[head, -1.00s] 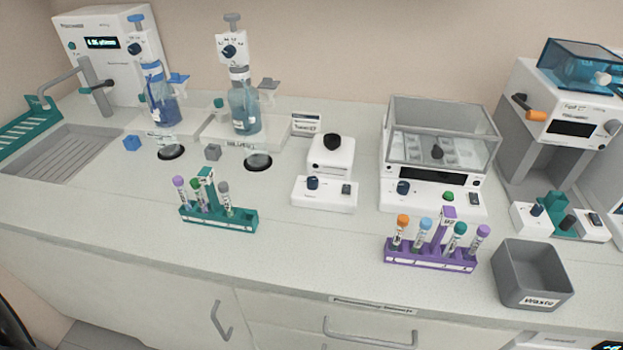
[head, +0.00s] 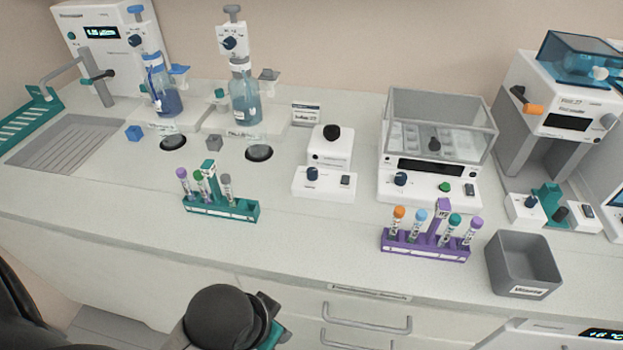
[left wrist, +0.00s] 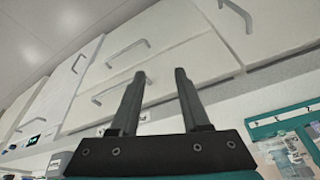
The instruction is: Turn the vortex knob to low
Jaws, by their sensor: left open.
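The vortex mixer (head: 325,165) is a small white unit with a black cup (head: 332,133) on top, standing mid-counter in the head view. Its dark blue vortex knob (head: 312,173) is on the left of the low front base, with a dark switch (head: 345,180) to its right. The knob's setting is too small to read. My left arm enters at the bottom of the head view, well in front of the mixer; its fingers are not visible there. In the left wrist view, my left gripper (left wrist: 159,73) is open and empty, pointing toward wall cabinets. My right gripper is not in view.
A green tube rack (head: 225,208) stands front-left of the mixer, a purple rack (head: 425,248) front-right. A lidded shaker (head: 435,187) is to the right, bottle dispensers (head: 245,95) to the left. A grey waste bin (head: 525,265) is near the front edge. Counter directly before the mixer is clear.

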